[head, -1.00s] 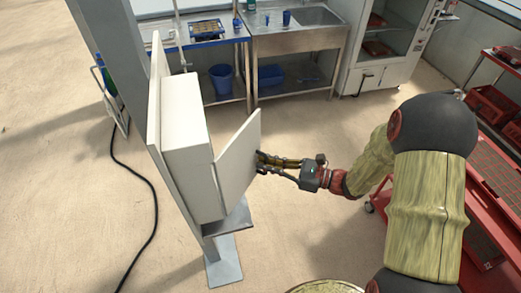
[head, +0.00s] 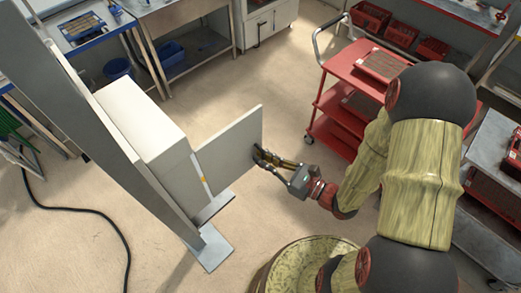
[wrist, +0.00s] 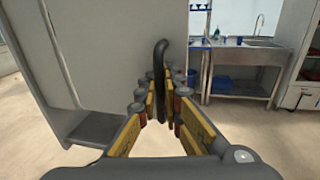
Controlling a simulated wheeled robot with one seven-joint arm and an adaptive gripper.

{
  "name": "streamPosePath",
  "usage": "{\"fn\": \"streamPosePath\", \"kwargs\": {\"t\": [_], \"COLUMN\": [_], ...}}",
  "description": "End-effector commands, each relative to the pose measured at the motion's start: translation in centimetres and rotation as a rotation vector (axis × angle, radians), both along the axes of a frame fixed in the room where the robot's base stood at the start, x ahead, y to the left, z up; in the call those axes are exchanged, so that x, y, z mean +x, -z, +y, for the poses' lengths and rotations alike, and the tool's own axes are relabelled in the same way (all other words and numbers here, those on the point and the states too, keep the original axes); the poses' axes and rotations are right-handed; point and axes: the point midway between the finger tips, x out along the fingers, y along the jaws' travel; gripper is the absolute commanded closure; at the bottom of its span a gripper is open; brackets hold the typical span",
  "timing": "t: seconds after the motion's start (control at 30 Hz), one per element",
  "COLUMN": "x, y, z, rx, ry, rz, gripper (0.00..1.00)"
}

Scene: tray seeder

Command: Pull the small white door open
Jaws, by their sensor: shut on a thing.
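The small white door (head: 232,142) stands swung out from the white box (head: 148,125) on a grey post, wide open at a large angle. In the wrist view the door (wrist: 120,50) fills the left and middle as a pale panel. Its dark curved handle (wrist: 160,75) lies between my fingers. My gripper (head: 262,157) is shut on the handle near the door's free edge. The inside of the box is mostly hidden behind the door.
A red trolley (head: 345,100) with trays stands behind my arm on the right. A steel sink bench (head: 185,35) is at the back. A black cable (head: 90,210) lies on the floor at left. The floor between door and trolley is clear.

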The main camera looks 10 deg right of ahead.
Motion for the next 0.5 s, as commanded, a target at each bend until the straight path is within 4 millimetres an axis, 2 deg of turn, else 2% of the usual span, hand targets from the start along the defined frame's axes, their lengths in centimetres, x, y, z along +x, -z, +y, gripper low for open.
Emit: {"fn": "streamPosePath", "kwargs": {"t": [0.2,0.5], "x": [-1.0,-1.3], "y": [-0.1,-0.1], "z": [-0.3,-0.4], "rx": [0.001,0.001], "ry": [-0.010,-0.013], "rz": [0.000,-0.002], "gripper": [1.00,1.00]}}
